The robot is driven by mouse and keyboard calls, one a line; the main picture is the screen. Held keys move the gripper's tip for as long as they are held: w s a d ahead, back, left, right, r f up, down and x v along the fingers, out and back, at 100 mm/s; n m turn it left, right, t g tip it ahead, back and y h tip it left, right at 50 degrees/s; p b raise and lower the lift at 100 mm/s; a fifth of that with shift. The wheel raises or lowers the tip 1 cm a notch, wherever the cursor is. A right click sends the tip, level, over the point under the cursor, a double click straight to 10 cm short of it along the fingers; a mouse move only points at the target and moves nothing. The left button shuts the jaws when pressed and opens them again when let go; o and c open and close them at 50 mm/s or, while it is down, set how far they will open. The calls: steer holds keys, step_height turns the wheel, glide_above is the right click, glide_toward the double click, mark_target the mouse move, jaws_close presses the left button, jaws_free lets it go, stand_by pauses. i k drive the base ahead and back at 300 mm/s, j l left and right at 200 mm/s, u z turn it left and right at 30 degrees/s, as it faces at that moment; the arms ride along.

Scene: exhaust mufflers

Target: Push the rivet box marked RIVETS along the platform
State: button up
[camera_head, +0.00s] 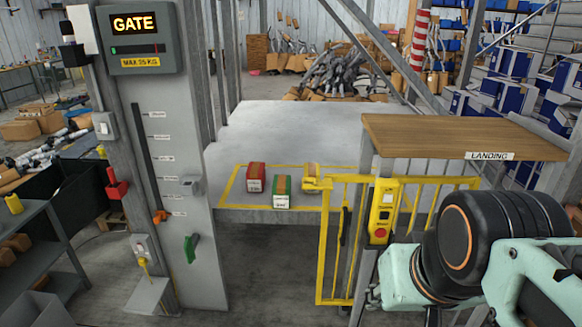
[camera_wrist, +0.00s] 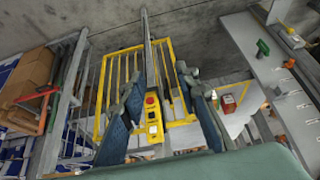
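On the grey platform (camera_head: 280,130), three small boxes stand in or at the edge of a yellow-outlined area: a red box (camera_head: 255,172), a green box (camera_head: 282,186) and a tan-and-yellow box (camera_head: 311,172). Their labels are too small to read, so I cannot tell which says RIVETS. The tan-and-yellow box is partly behind the gate's top corner. A red box (camera_wrist: 229,103) also shows in the wrist view, beyond the right finger. My gripper (camera_wrist: 164,88) is open and empty, its fingers wide apart, with the yellow gate in view between them. The head view shows my arm but not the gripper.
A yellow barred gate (camera_head: 335,240) with a control box (camera_head: 382,212) stands at the platform's front right. A wooden shelf marked LANDING (camera_head: 450,135) is above it. A grey GATE panel (camera_head: 160,170) with a slotted scale stands at left. The platform behind the boxes is clear.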

mark_target(281, 184)
steer(key=i+j, duration=0.25)
steer(key=j, duration=0.15)
steer(key=i+j, duration=0.25)
steer(key=j, duration=0.15)
steer(key=i+j, duration=0.3)
steer(key=j, duration=0.1)
